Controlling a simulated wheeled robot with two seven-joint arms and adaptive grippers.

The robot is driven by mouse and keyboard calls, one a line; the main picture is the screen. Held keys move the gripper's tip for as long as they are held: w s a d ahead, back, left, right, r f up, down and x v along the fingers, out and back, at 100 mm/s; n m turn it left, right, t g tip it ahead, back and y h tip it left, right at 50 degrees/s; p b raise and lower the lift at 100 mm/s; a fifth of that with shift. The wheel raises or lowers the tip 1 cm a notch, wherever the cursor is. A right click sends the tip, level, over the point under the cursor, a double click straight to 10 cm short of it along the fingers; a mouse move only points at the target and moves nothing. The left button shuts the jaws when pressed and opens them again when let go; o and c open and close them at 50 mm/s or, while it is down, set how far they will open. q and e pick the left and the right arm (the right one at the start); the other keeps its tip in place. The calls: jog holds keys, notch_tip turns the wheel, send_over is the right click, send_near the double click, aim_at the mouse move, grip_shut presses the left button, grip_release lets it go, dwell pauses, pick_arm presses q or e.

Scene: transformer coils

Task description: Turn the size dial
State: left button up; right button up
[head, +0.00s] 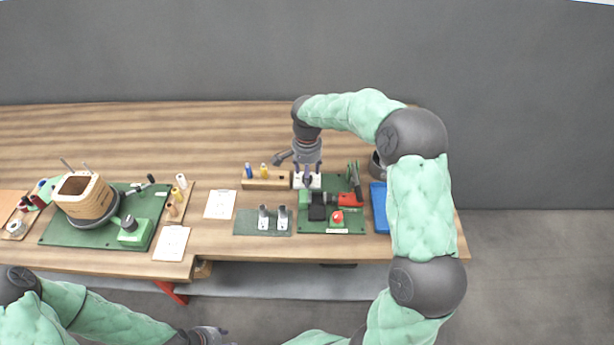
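A small red knob (337,216), which may be the size dial, sits at the front of a green board (350,226) on the right part of the table. A black block (317,212) and a red-and-black tool (348,199) are beside it. My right gripper (307,184) points down behind and left of the knob, apart from it, over a small white block (299,180). Its fingers are too small to tell whether they are open or shut. My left gripper (212,335) is low at the bottom edge, in front of the table and far from the knob. Its fingers are unclear.
Two metal holders (263,217) stand on a dark green mat (243,228) left of the board. A wooden rack (256,184) with blue and yellow pieces is behind. A blue tray (379,203) lies right. A coil (88,198) stands far left. The table's back is clear.

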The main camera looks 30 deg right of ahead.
jog(key=shift+f, duration=0.45)
grip_shut()
